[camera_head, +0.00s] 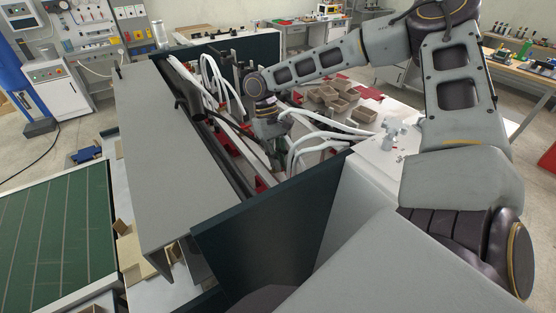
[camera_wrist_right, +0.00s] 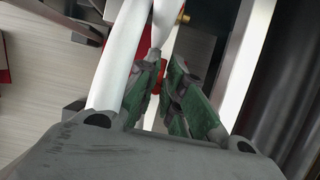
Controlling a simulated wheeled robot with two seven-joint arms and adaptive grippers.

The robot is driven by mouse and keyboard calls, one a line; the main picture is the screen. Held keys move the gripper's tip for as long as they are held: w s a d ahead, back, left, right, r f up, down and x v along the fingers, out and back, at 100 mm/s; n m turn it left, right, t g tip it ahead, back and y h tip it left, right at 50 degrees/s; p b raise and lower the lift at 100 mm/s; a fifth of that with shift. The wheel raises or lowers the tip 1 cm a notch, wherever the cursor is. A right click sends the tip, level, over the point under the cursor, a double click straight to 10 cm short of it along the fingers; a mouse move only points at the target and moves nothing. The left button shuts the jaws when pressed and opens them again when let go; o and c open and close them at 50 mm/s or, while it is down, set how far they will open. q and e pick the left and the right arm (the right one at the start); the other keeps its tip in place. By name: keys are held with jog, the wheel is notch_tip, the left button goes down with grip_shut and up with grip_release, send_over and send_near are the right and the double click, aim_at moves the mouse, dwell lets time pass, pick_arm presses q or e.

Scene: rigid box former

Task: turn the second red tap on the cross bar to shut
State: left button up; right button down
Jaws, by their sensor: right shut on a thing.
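My right gripper (camera_head: 277,157) reaches down into the machine's open middle, among white hoses. In the right wrist view its green-padded fingers (camera_wrist_right: 163,92) are close together around a small red part, which looks like a red tap (camera_wrist_right: 155,56). The fingers hide most of this tap, so its turn angle cannot be told. A white hose or pipe runs down to it, with a brass-coloured bit (camera_wrist_right: 183,17) near the top. The cross bar cannot be made out clearly, nor which tap in the row this is. My left gripper is not in view.
White hoses (camera_head: 305,142) arch close around the right gripper. A long grey cover (camera_head: 160,150) and a dark panel (camera_head: 270,235) wall in the space. Brown cartons (camera_head: 335,97) lie to the right. A green conveyor (camera_head: 60,235) stands at the left.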

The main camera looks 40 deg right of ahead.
jog(key=c, duration=1.5)
grip_release()
jog(key=shift+c, duration=0.2)
jog(key=v, duration=1.2)
jog(key=shift+r, duration=0.1)
